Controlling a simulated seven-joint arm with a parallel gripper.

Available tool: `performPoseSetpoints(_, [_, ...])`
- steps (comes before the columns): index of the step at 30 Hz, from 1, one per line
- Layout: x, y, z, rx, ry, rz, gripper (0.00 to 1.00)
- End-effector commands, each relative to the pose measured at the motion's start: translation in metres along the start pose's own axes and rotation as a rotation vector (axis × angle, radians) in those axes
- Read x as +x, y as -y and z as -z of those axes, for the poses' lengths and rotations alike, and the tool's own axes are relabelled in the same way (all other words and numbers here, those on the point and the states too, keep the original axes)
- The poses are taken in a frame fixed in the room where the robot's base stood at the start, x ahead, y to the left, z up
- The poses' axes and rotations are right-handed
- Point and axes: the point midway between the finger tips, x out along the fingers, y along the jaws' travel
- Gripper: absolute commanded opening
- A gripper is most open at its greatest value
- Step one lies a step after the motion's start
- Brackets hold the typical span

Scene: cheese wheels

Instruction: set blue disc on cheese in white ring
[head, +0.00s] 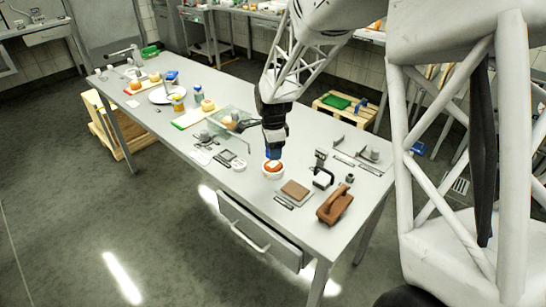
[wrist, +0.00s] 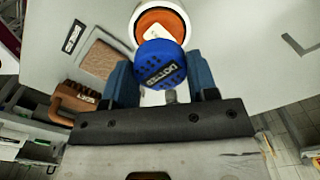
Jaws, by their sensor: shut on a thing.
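The blue disc (wrist: 161,64) has dark raised lettering on its face and sits between the fingers of my gripper (wrist: 163,82) in the wrist view. My gripper is shut on it. The white ring (wrist: 184,13) encloses an orange cheese wheel (wrist: 176,22) with a pale label on top. The disc covers the near part of the ring and cheese in the wrist view; I cannot tell whether it touches the cheese. In the head view my gripper (head: 273,152) is directly over the white ring (head: 273,175) and the cheese (head: 272,166).
A brown board (head: 295,190) and a brown handled block (head: 334,206) lie right of the ring. A black-and-white stand (head: 321,174) is close on the right. Small grey items (head: 228,158) lie to the left, with a clear tray (head: 232,124) behind.

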Motion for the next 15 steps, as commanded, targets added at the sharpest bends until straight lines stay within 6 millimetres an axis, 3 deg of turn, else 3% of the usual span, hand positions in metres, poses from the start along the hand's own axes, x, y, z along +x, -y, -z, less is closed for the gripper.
performPoseSetpoints(15, [0.035, 0.0, 0.0, 0.0, 0.0, 0.0, 0.3])
